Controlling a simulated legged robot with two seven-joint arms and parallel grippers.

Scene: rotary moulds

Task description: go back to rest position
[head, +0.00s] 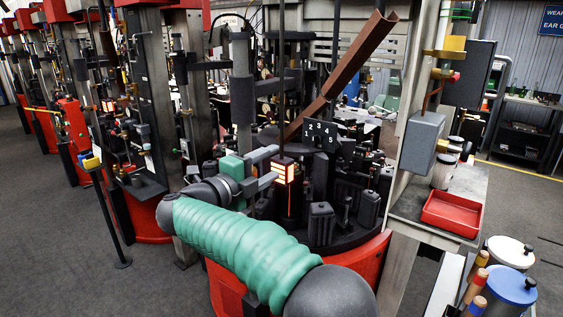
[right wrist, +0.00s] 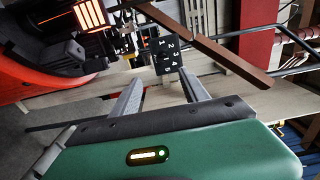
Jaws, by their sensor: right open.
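My right gripper (head: 274,166) is at the end of the green-sleeved arm, beside the rotary mould machine (head: 345,238). Its two grey fingers are apart. In the right wrist view the gripper (right wrist: 160,82) is open, with nothing held between its fingers. A glowing orange barred block (head: 285,173) is just right of the fingertips in the head view. It also shows at the upper left of the right wrist view (right wrist: 91,14), apart from the fingers. Dark moulds (head: 321,224) stand around the machine's round table. My left gripper is not in view.
A numbered black plate (head: 321,132) and a slanted brown chute (head: 340,75) rise behind the gripper. A red tray (head: 452,212) lies on the side bench. Lidded pots (head: 510,252) and handled tools (head: 475,287) stand at lower right. Open grey floor (head: 70,235) is at left.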

